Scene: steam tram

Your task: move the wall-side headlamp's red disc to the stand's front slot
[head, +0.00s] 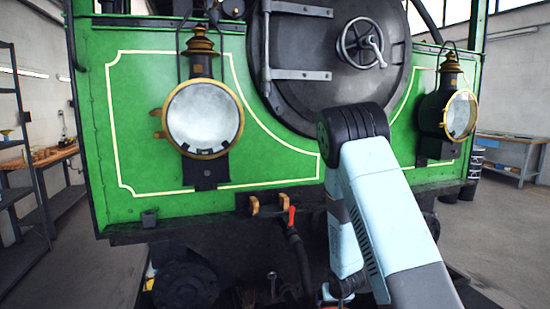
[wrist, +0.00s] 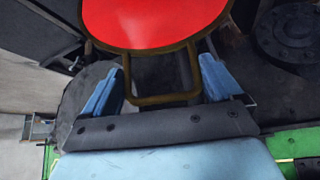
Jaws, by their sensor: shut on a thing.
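The red disc (wrist: 155,22) has a dark brass rim and a squared brass loop (wrist: 163,99); its upper part is cut off in the wrist view. My gripper (wrist: 161,76) has one blue finger on each side of the loop and is shut on it, holding the disc beyond the fingertips. The left headlamp (head: 203,118) and right headlamp (head: 460,115) show pale glass without a red disc. I cannot identify the stand or its front slot.
The green tram front (head: 270,165) fills the middle. A red-handled valve (head: 291,216) and hose hang below it. A shelf rack (head: 22,150) and wooden bench (head: 50,157) stand left, a blue workbench (head: 512,155) right. Open floor (head: 85,270) shows at lower left.

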